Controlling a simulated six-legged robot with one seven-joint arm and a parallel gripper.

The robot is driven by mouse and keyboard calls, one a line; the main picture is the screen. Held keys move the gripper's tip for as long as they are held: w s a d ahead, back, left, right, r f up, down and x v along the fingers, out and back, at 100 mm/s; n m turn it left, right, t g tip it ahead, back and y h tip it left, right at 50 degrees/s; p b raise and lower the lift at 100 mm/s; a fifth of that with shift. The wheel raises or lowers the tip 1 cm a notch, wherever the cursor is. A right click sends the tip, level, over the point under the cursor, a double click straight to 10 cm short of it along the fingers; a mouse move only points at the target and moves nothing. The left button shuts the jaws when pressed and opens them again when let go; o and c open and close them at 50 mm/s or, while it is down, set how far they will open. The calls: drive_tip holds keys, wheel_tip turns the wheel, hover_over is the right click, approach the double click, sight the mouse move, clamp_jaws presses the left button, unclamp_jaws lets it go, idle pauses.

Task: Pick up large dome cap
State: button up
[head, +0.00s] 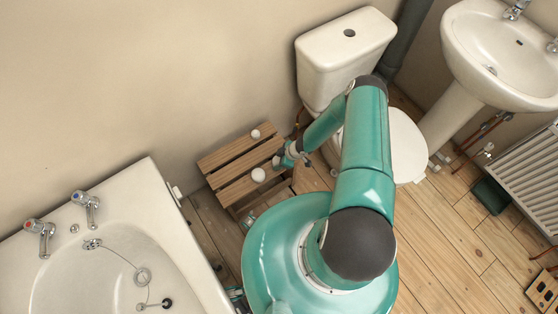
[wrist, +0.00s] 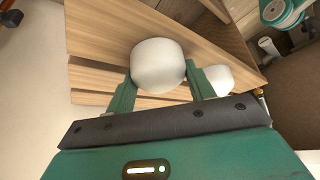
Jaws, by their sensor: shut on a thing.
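The large dome cap (wrist: 158,65) is a smooth, rounded white piece, seen in the wrist view between the two green fingers of my gripper (wrist: 158,88). The fingers are shut on its sides. In the head view my gripper (head: 280,161) is at the right side of the wooden slatted stand (head: 228,153). A second white cap (wrist: 218,79) shows just right of the right finger, partly hidden by it. The head view shows a white cap (head: 258,175) near the stand's front and a smaller one (head: 256,133) at its back. I cannot tell whether the held cap touches the slats.
The bathtub (head: 150,190) stands left of the stand, and the toilet (head: 345,60) stands behind and right of it. A basin (head: 500,55) and radiator (head: 530,170) are farther right. The plank floor (head: 440,235) at right is mostly clear.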

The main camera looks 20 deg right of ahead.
drive_tip(key=shift+r, duration=0.55)
drive_tip(key=s+d+r, duration=0.2)
drive_tip(key=s+r, duration=0.9)
drive_tip(key=s, duration=0.2)
drive_tip(key=shift+s+d+r, duration=0.4)
